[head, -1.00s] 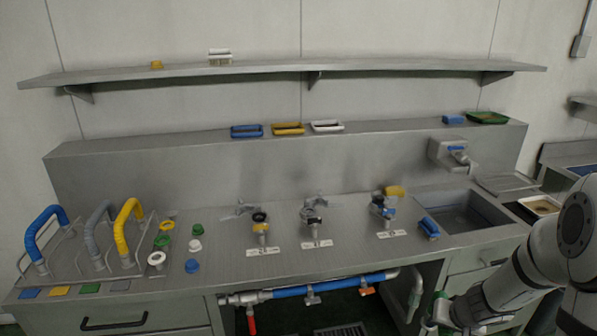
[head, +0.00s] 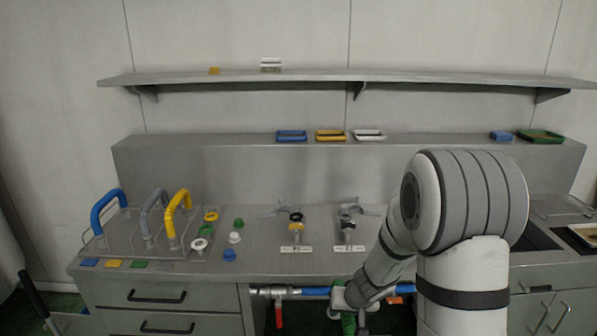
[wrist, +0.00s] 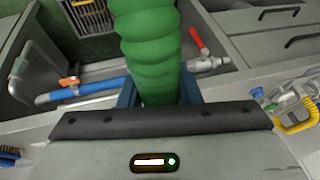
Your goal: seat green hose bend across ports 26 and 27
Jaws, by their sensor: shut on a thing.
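My gripper (head: 350,303) is low in front of the counter, beside the blue pipe. It is shut on the green hose bend (wrist: 150,45). In the wrist view the ribbed green hose stands between the blue jaws of my gripper (wrist: 160,92); its ends are out of view. In the head view only a little green (head: 348,323) shows below my gripper. Two ports show on the counter, one with a yellow part (head: 296,228) and one with a dark collar (head: 347,226). Each has a white label whose number I cannot read. My arm hides the counter farther right.
A wire rack at left holds blue (head: 104,210), grey (head: 152,213) and yellow (head: 176,210) hose bends. Loose caps, including a blue one (head: 230,255), lie between rack and ports. A blue pipe (head: 314,292) with a red-handled valve (head: 279,315) runs under the counter front.

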